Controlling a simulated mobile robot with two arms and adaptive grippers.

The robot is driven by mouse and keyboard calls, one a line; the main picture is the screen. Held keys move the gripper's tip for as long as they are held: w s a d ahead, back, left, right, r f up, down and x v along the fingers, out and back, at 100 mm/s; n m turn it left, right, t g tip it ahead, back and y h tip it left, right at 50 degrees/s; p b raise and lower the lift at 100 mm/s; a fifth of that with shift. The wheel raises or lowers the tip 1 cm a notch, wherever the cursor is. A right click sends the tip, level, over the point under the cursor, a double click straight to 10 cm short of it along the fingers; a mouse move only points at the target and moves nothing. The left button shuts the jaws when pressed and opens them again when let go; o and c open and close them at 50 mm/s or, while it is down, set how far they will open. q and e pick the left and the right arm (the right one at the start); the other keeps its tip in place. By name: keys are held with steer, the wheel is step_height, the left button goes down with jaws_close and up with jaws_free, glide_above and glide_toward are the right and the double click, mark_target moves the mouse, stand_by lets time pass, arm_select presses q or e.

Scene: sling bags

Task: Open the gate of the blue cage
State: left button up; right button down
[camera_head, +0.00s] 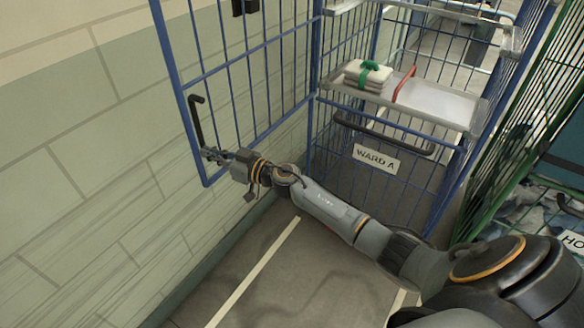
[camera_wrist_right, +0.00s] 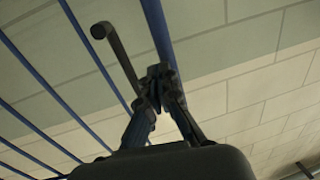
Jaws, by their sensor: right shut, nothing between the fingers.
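The blue cage (camera_head: 313,130) stands ahead, with a WARD A sign (camera_head: 376,158) on its lower front. Its blue barred gate (camera_head: 174,75) stands swung out to the left, close to the wall. A black handle (camera_head: 196,120) is on the gate's outer edge; it also shows in the right wrist view (camera_wrist_right: 122,60). My right gripper (camera_head: 212,154) is at the lower end of the handle, beside the gate's outer post. Its fingers (camera_wrist_right: 158,75) are shut with nothing between them. Whether they touch the handle or post is unclear. My left gripper is out of view.
The tiled wall (camera_head: 90,190) is close on the gate's left. A cage shelf (camera_head: 430,103) holds a folded stack with a green ribbon (camera_head: 367,76). A green cage (camera_head: 490,190) stands at the right. The floor (camera_head: 300,275) before the blue cage is clear apart from my arm above it.

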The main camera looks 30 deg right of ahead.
steer(key=w+a+m+t+h+b, duration=0.1)
steer(key=w+a+m+t+h, duration=0.1)
steer(key=w, duration=0.9)
steer(key=shift+a+m+h+b, duration=0.4)
steer(key=shift+a+m+h, duration=0.5)
steer(key=shift+a+h, duration=0.6)
steer(key=shift+d, duration=0.3)
